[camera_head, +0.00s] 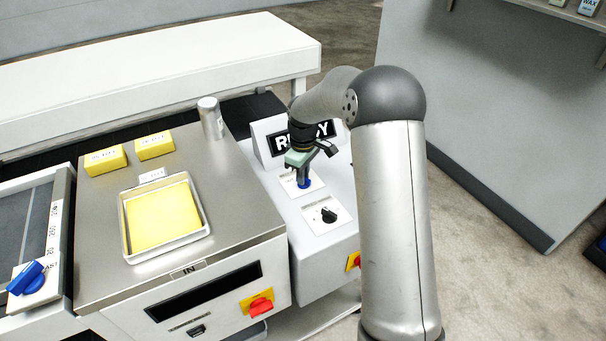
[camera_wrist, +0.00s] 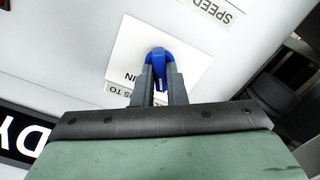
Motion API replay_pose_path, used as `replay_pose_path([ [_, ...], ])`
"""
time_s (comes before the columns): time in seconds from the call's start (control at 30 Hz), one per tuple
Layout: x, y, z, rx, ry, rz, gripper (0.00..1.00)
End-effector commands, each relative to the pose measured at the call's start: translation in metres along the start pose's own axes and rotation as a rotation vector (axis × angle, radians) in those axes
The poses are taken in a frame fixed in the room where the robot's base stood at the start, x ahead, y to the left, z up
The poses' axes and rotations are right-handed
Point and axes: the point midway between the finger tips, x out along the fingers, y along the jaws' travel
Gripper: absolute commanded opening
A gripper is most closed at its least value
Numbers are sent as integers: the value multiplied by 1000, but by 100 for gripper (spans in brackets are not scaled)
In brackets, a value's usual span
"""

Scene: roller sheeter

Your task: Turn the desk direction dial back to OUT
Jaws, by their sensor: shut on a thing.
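The blue direction dial (camera_head: 305,184) sits on a white plate on the top of the grey control desk (camera_head: 318,262). It also shows in the wrist view (camera_wrist: 158,54), with the word IN printed upside down at the plate's lower left. My gripper (camera_head: 303,178) reaches down onto the dial from above. In the wrist view its two dark fingers (camera_wrist: 160,78) are shut on either side of the blue handle. The fingers and palm hide part of the plate, and no OUT mark is readable. I cannot tell exactly which mark the dial points at.
A black knob (camera_head: 328,215) on a plate stands close in front of the dial; the wrist view shows a SPEED label (camera_wrist: 213,12) there. A READY display (camera_head: 283,142) rises behind. Left are a metal can (camera_head: 210,118), a yellow-filled tray (camera_head: 127,243) and yellow blocks (camera_head: 105,160).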

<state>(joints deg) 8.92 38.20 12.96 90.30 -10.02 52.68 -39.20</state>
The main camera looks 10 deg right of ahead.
Motion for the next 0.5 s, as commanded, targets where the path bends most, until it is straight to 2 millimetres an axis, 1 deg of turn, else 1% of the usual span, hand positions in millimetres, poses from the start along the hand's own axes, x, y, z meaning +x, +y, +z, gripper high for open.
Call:
replay_pose_path([
  [0.1,-2,1,-1,-2,4,4,0],
  [0.13,-2,1,-1,-2,4,4,17],
  [0.2,-2,1,-1,-2,3,4,34],
  [0.5,-2,0,-1,-1,1,2,34],
])
